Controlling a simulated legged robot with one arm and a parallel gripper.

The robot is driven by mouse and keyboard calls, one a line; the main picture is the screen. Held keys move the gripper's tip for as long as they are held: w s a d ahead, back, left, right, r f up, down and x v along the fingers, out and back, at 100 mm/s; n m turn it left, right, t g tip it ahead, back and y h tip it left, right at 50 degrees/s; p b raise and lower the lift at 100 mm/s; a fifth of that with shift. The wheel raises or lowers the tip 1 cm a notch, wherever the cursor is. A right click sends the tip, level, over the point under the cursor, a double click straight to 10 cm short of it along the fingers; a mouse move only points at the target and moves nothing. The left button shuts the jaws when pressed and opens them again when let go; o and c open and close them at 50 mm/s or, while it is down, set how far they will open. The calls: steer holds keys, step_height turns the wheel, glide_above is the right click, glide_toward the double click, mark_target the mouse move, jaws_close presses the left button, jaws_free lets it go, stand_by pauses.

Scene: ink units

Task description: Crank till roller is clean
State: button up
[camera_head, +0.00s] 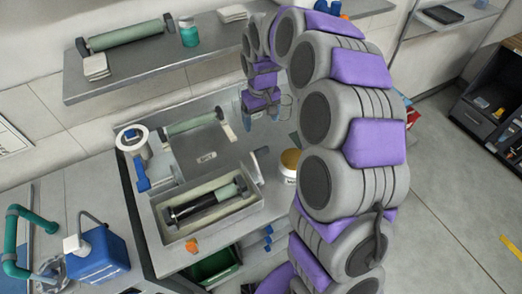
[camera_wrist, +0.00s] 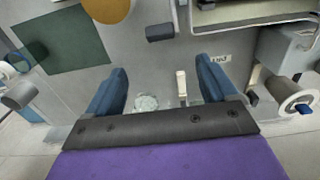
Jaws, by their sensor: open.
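A roller (camera_head: 210,204), dark with a pale green right end, lies in a grey tray (camera_head: 164,230) at the front of the ink unit (camera_head: 190,160). A pale green roller (camera_head: 193,123) shows at the unit's back. A blue handle-like part (camera_head: 142,178) is on the unit's left side. A dark grey knob-like part (camera_head: 262,152) sticks out on its right and also shows in the wrist view (camera_wrist: 160,32). Which part is the crank, I cannot tell. My gripper (camera_head: 262,112) is above the bench behind the unit; in the wrist view (camera_wrist: 162,80) its blue fingers are apart with nothing between them.
An ochre-topped tin (camera_head: 290,160) stands right of the unit. A white roll (camera_head: 131,137) is at its left. A blue can (camera_head: 97,257) and green pipe (camera_head: 17,240) are at left. A shelf (camera_head: 160,66) runs behind.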

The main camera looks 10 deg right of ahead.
mark_target(261, 148)
step_height(261, 148, down, 15)
steer(key=b, duration=0.6)
steer(key=shift+f+b, duration=0.15)
steer(key=shift+b, duration=0.2)
steer(key=shift+c, duration=0.3)
steer(key=shift+a, duration=0.1)
steer(key=c, duration=1.3)
steer(key=shift+o, duration=0.2)
